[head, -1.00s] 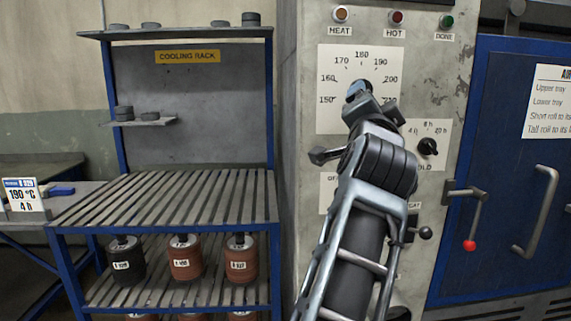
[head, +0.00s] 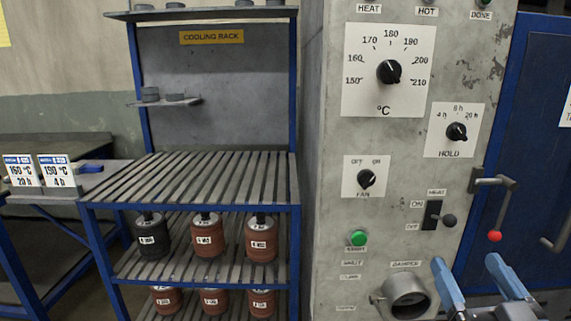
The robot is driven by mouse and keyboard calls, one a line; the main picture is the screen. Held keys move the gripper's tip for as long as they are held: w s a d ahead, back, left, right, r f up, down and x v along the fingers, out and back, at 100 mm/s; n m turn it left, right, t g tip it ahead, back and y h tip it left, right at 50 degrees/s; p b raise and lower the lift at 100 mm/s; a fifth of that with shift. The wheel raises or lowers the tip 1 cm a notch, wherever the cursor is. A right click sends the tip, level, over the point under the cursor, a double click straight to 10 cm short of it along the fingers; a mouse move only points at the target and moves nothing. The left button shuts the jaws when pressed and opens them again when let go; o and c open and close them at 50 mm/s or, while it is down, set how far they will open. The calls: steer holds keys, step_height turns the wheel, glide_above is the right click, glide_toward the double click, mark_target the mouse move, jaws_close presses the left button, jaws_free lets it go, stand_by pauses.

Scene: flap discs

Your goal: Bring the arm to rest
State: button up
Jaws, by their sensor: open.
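My gripper (head: 465,262) shows at the bottom right of the head view, its two blue-grey fingers apart with nothing between them. It is in front of the lower part of the oven's control panel (head: 335,120), just right of the round damper opening (head: 408,296). No contact with the panel shows. The rest of my arm is mostly below the picture edge.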

steer(key=s+f+n+g+y, duration=0.1)
steer(key=s+f+g, duration=0.1)
steer(key=s+f, duration=0.55)
steer(key=s+f+n+g, duration=0.1)
steer(key=s+f, duration=0.3)
steer(key=s, duration=0.7)
steer(key=s+a+m+g, duration=0.1)
steer(key=s+a, duration=0.1)
steer(key=s, duration=0.6)
steer(key=s+a+m+g, duration=0.1)
steer(key=s+a+g, duration=0.1)
steer(key=s, duration=0.7)
steer(key=shift+s+a+h, duration=0.15)
steer(key=shift+a+h, duration=0.15)
steer(key=shift+a, duration=0.1)
steer(key=shift+f, duration=0.1)
